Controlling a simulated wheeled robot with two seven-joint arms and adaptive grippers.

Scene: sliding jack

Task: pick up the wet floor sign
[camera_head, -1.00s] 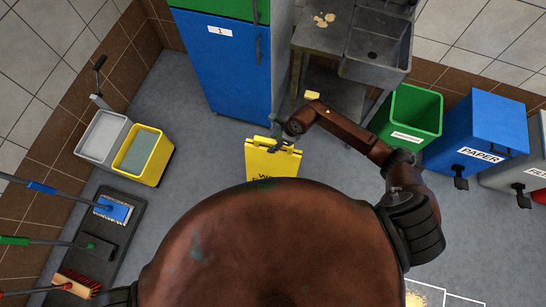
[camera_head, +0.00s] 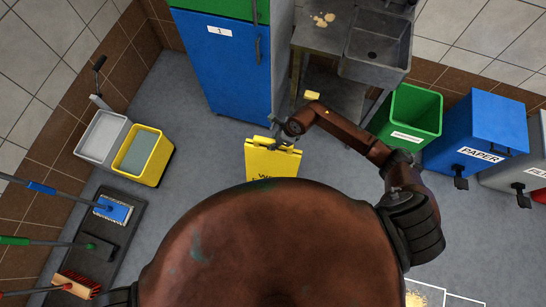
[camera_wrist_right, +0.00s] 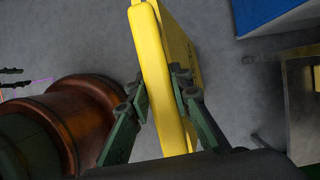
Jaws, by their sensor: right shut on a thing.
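The yellow wet floor sign (camera_head: 270,163) is upright in front of the blue fridge in the head view, its lower part hidden behind my own body. My right gripper (camera_head: 277,141) is at the sign's top edge. In the right wrist view the two fingers of my right gripper (camera_wrist_right: 158,95) are closed on either side of the yellow sign (camera_wrist_right: 152,50), touching it. I cannot tell whether the sign's foot touches the floor. My left gripper is not in view.
A blue fridge (camera_head: 227,75) and a steel sink (camera_head: 375,52) stand behind the sign. A green bin (camera_head: 412,117) and blue paper bin (camera_head: 487,128) are at right. A yellow mop bucket (camera_head: 143,156) is at left, with bare floor between.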

